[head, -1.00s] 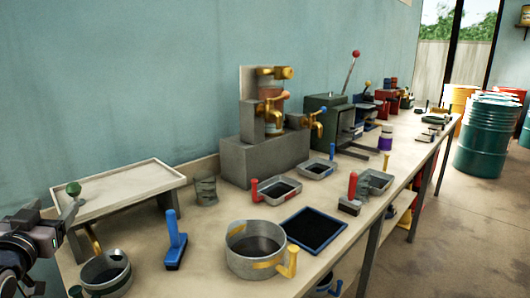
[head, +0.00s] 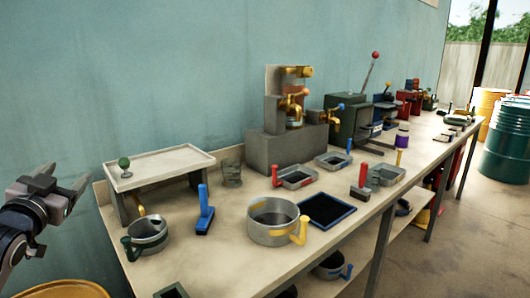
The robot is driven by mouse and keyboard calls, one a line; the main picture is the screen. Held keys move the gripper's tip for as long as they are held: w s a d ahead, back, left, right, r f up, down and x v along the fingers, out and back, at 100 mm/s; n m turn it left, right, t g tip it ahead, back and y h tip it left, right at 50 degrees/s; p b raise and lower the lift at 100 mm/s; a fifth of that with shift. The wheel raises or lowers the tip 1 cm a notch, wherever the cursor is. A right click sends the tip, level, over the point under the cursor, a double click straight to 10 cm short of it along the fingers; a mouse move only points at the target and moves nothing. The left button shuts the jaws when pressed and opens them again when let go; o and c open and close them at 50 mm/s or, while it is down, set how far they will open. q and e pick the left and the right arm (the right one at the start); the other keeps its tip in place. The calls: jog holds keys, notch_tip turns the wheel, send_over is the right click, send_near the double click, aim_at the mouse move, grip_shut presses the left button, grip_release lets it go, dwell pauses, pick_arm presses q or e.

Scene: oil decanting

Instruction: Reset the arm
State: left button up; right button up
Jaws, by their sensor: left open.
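My left gripper (head: 66,184) is at the left edge of the head view, in front of the blue-green wall. Its fingers are apart with nothing between them. It is left of the workbench (head: 225,270) and clear of everything on it. My right gripper is not in view.
A raised beige tray stand (head: 178,166) with a green ball-topped piece (head: 124,163) is nearest the gripper. Below are a small grey pot (head: 150,243), a blue-handled brush (head: 204,218) and a large pot (head: 262,234). A yellow drum top (head: 60,290) is lower left.

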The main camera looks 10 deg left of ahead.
pick_arm(q)
notch_tip(320, 180, up, 8)
jog(key=s+a+r+m+t, duration=0.1)
jog(key=a+m, duration=0.1)
jog(key=m, duration=0.2)
jog(key=s+d+f+m+g+h, duration=0.15)
jog(key=d+f, duration=0.25)
jog(key=f, duration=1)
jog(key=d+f+m+g+h, duration=0.2)
jog(key=d+f+g+h, duration=0.15)
jog(key=f, duration=1.05)
jog(key=s+d+f+m+g+h, duration=0.1)
jog(key=s+d+f+g, duration=0.25)
jog(key=s+f, duration=0.6)
jog(key=s+d+f+m+g+h, duration=0.15)
jog(key=s+d+f, duration=0.25)
jog(key=s+f, duration=0.55)
jog(key=w+d+f+n+t+p, duration=0.1)
jog(key=d+n, duration=0.7)
jog(key=d, duration=0.8)
jog(key=shift+d+f+n+t+h, duration=0.3)
jog(key=shift+f+n+h, duration=0.15)
jog(key=shift+f, duration=0.3)
